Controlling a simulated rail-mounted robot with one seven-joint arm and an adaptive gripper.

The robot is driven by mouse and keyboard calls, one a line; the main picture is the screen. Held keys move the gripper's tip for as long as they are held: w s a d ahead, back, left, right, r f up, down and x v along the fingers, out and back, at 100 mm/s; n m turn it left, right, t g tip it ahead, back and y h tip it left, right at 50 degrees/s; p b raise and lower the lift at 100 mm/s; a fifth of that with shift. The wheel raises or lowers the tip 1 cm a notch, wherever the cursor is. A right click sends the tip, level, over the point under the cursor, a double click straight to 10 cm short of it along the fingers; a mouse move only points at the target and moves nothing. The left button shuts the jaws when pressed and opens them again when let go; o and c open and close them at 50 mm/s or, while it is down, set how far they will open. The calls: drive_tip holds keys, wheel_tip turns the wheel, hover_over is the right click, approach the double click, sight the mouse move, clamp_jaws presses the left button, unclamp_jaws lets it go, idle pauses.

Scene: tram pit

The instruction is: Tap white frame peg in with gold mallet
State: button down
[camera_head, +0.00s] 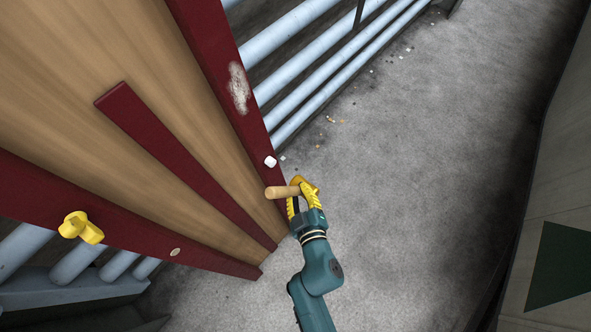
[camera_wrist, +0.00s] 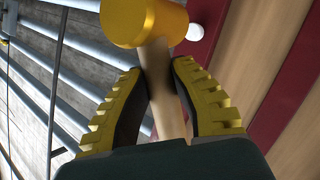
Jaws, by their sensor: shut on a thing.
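The white peg (camera_head: 270,161) stands out from the dark red frame (camera_head: 215,60), near its right edge. In the wrist view the peg (camera_wrist: 194,33) shows as a white round end just right of the mallet head. My gripper (camera_head: 303,190) is shut on the wooden handle of the gold mallet (camera_head: 282,191), a little below the peg in the picture. In the wrist view the gold mallet head (camera_wrist: 143,22) is beyond the fingertips, and the handle runs between the yellow-ribbed fingers. In the head view the head is hard to tell from the yellow fingers.
The frame holds a wooden panel (camera_head: 60,60) with a red middle bar (camera_head: 150,125). A yellow fitting (camera_head: 82,228) and a pale flush disc (camera_head: 175,252) are on the lower red rail. Pale blue rails (camera_head: 300,75) run behind. Grey floor (camera_head: 420,150) at right is mostly open.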

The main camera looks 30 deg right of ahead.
drive_tip(key=shift+f+b, duration=0.1)
drive_tip(key=shift+b, duration=0.5)
drive_tip(key=shift+w+b, duration=0.25)
drive_tip(key=shift+b, duration=0.1)
drive_tip(key=w+b, duration=0.1)
drive_tip(key=w+a, duration=0.1)
drive_tip(key=w, duration=0.1)
drive_tip(key=w+b, duration=0.1)
drive_tip(key=shift+w+a+f+b, duration=0.25)
drive_tip(key=shift+a+b, duration=0.1)
drive_tip(key=shift+w, duration=0.1)
drive_tip(key=shift+w+a+f+b, duration=0.1)
drive_tip(key=shift+w+a+b, duration=0.2)
drive_tip(key=shift+w+b, duration=0.35)
